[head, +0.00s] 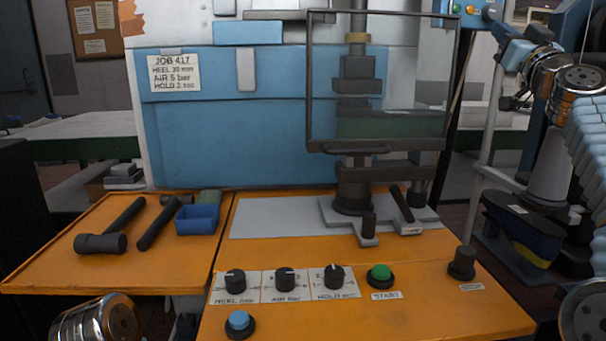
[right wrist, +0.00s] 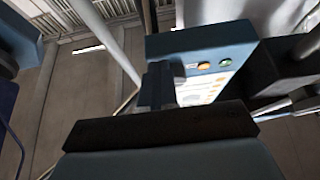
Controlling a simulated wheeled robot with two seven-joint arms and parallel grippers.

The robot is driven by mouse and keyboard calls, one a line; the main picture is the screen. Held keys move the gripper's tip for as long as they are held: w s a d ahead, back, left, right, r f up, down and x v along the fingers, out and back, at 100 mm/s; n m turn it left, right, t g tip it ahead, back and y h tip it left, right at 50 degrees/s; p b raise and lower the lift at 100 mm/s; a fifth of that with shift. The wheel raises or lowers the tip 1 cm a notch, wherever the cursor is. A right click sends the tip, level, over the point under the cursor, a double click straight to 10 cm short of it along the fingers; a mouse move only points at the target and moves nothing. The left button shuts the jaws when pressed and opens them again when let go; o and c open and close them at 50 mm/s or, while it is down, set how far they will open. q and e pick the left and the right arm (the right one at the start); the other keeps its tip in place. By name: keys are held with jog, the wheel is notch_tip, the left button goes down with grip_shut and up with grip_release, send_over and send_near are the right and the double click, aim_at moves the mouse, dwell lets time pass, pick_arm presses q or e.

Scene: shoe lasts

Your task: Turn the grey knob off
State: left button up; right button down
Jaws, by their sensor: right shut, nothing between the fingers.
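A dark grey knob (head: 461,264) stands upright on the right side of the orange bench top, with a small label in front of it; its setting cannot be read. My right gripper (head: 501,31) is at the upper right in the head view, well above this knob and close to a control box (head: 472,13). In the right wrist view its fingers (right wrist: 160,84) are shut and empty, in front of the box with its orange and green buttons. No grey knob can be made out there. My left gripper is not in view.
Three black dials (head: 285,279), a green START button (head: 380,273) and a blue button (head: 239,321) sit along the orange bench (head: 420,310). A press with a clear guard (head: 378,80) stands behind. Hammers (head: 101,243) and a blue bin (head: 197,219) lie left.

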dwell(0.5)
jog(key=s+b, duration=0.4)
jog(key=s, duration=0.2)
jog(key=shift+d+f, duration=0.3)
jog(key=shift+d, duration=0.05)
